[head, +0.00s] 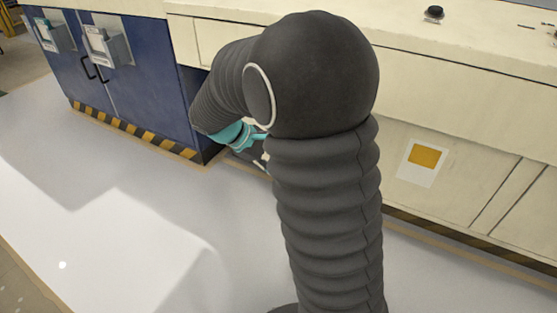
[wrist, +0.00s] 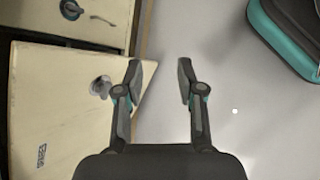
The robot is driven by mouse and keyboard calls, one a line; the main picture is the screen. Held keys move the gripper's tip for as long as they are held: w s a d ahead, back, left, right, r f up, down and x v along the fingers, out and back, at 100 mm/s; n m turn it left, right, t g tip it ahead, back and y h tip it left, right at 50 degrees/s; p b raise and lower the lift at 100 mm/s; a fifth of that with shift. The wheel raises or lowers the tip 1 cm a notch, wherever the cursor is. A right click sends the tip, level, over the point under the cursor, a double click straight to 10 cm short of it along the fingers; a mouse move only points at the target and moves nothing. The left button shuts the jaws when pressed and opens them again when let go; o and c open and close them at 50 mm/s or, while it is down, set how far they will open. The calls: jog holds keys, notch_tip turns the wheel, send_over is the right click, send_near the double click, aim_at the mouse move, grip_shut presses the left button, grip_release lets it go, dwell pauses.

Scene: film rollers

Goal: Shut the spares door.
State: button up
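A cream door panel (wrist: 60,110) fills the lower left of the wrist view. It has a round grey knob (wrist: 101,86) and a small dark marking too small to read. It stands at an angle to the cabinet front, with a dark gap along its upper and left sides, so it looks open. My gripper (wrist: 160,72) is open and empty. Its left finger overlaps the door's right edge in the picture, just right of the knob; I cannot tell whether it touches. The right finger is over bare floor. In the head view my arm hides the door and the fingertips.
A cream front (wrist: 60,22) with a dark knob lies at the wrist view's upper left. A blue cabinet (head: 135,85) stands left in the head view, beside cream units under a worktop (head: 480,45). A yellow-and-white label (head: 424,160) marks a right panel. The pale floor (head: 110,210) is clear.

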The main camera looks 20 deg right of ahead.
jog(key=w+a+f+n+t+h, duration=0.15)
jog(key=w+f+n+h, duration=0.35)
jog(key=w+f, duration=0.5)
jog(key=w+a+f+n+t+h, duration=0.15)
jog(key=w+f+n+h, duration=0.4)
jog(key=f, duration=0.75)
jog(key=shift+n+t+y, duration=0.25)
jog(key=shift+t+y, duration=0.15)
jog(key=shift+y, duration=0.15)
jog(key=w+d, duration=0.1)
jog(key=d, duration=0.3)
jog(key=w+d, duration=0.1)
jog(key=d, duration=0.4)
jog(key=w+d+b, duration=0.1)
jog(key=d, duration=0.4)
grip_shut()
jog(key=shift+w, duration=0.1)
